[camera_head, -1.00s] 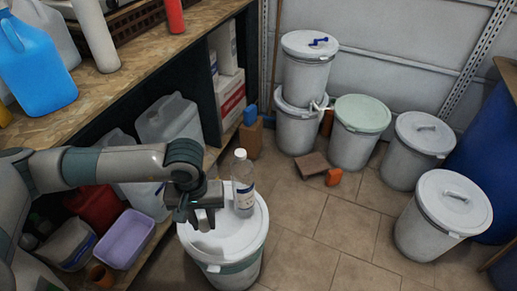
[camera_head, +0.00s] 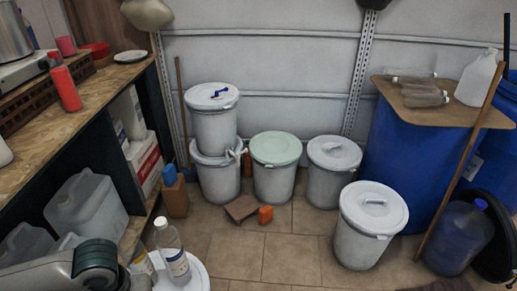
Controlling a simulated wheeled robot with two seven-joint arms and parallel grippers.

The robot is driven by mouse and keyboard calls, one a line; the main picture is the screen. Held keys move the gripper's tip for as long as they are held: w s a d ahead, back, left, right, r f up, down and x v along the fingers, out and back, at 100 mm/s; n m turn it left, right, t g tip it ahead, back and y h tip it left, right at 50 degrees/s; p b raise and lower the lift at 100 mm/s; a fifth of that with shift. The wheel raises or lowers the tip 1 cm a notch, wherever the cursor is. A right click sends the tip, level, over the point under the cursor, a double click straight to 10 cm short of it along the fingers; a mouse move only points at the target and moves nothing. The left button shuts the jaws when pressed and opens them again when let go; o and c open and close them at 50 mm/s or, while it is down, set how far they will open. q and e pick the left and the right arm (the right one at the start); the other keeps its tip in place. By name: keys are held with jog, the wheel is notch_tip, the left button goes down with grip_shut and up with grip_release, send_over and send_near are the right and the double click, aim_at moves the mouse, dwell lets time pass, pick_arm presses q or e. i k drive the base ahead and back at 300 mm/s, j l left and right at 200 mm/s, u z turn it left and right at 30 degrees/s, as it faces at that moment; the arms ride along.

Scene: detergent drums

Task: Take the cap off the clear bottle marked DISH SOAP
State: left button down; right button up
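A clear bottle (camera_head: 174,258) with a white cap (camera_head: 160,222) on it stands upright at the bottom left of the head view. It is on the white lid (camera_head: 199,276) of a drum that the lower frame edge cuts off. The bottle has a pale label with a dark band, too small to read. My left arm shows at the lower left corner, left of the bottle. Its gripper is out of the frame, so its fingers are hidden. My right gripper is not in view.
A wooden workbench (camera_head: 90,95) with shelves runs along the left. Lidded white drums, one with a green lid (camera_head: 276,148), stand along the back wall. A blue barrel (camera_head: 400,160) carries a board (camera_head: 450,113) at the right. The tiled floor (camera_head: 265,262) between is largely clear.

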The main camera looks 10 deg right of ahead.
aim_at(131, 251)
jog(key=z, duration=2)
jog(key=i, duration=0.3)
jog(key=i+u, duration=0.3)
jog(key=i, duration=0.2)
jog(key=i+l+u, duration=0.15)
jog(key=i+u, duration=0.4)
jog(key=u, duration=0.25)
jog(key=i+u, duration=0.25)
jog(key=u, duration=0.15)
jog(key=i+u, duration=0.2)
jog(key=u, duration=0.25)
jog(key=i+j+u, duration=0.15)
jog(key=i+u, duration=0.3)
jog(key=i, duration=0.15)
jog(key=i+u, duration=0.5)
jog(key=i, duration=0.45)
jog(key=z, duration=0.55)
